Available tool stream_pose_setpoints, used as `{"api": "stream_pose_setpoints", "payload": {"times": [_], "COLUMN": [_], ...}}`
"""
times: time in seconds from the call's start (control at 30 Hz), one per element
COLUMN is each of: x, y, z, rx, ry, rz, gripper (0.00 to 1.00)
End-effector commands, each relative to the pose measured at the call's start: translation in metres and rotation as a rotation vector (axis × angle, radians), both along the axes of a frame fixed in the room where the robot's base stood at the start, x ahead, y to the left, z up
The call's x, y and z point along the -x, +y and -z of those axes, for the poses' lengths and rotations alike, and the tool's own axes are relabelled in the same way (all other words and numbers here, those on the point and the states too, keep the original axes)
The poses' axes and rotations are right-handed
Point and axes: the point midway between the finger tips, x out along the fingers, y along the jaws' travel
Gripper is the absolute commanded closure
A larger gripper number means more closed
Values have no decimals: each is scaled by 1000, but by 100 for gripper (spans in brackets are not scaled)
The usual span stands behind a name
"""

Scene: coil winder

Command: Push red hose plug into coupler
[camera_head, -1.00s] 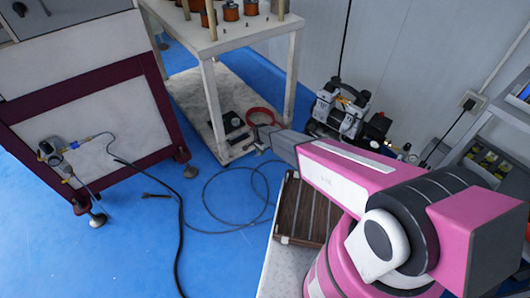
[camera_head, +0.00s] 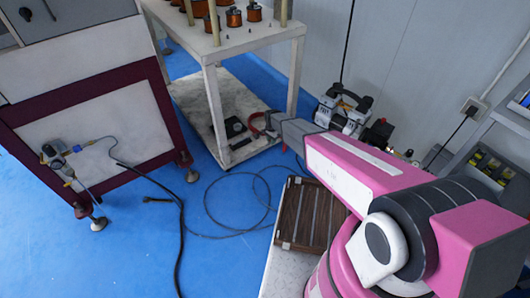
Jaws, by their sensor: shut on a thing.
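My gripper (camera_head: 268,122) is at the end of my pink arm, beside the white table's right front leg, low near the lower shelf. It is shut on the red hose's end. The red hose (camera_head: 256,124) shows as a small red curve at the jaws; the plug itself is hidden by the gripper. The coupler cannot be made out. A compressor (camera_head: 343,112) with a black handle stands on the floor by the wall, right of my gripper and partly behind my arm.
The white table (camera_head: 250,32) bears several copper coils, with a dark box (camera_head: 235,127) on its lower shelf. A maroon-framed machine (camera_head: 95,130) stands left. Thin cables (camera_head: 225,232) lie on the blue floor. A brown slatted tray (camera_head: 303,213) is beneath my arm.

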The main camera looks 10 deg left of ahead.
Motion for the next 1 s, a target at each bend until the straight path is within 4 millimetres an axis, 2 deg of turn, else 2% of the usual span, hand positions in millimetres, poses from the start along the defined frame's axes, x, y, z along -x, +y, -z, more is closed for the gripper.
{"api": "stream_pose_setpoints", "payload": {"times": [0.03, 0.1, 0.5, 0.77, 1.0], "x": [-3, -10, -32, -30, -18], "y": [-11, -24, -103, -161, -216], "z": [-22, -46, -183, -270, -347], "rx": [-1, -1, -1, -1, 0], "ry": [-2, -3, -3, -3, -4], "rz": [-10, -28, -139, -212, -284], "gripper": [99, 99, 99, 99, 99]}}
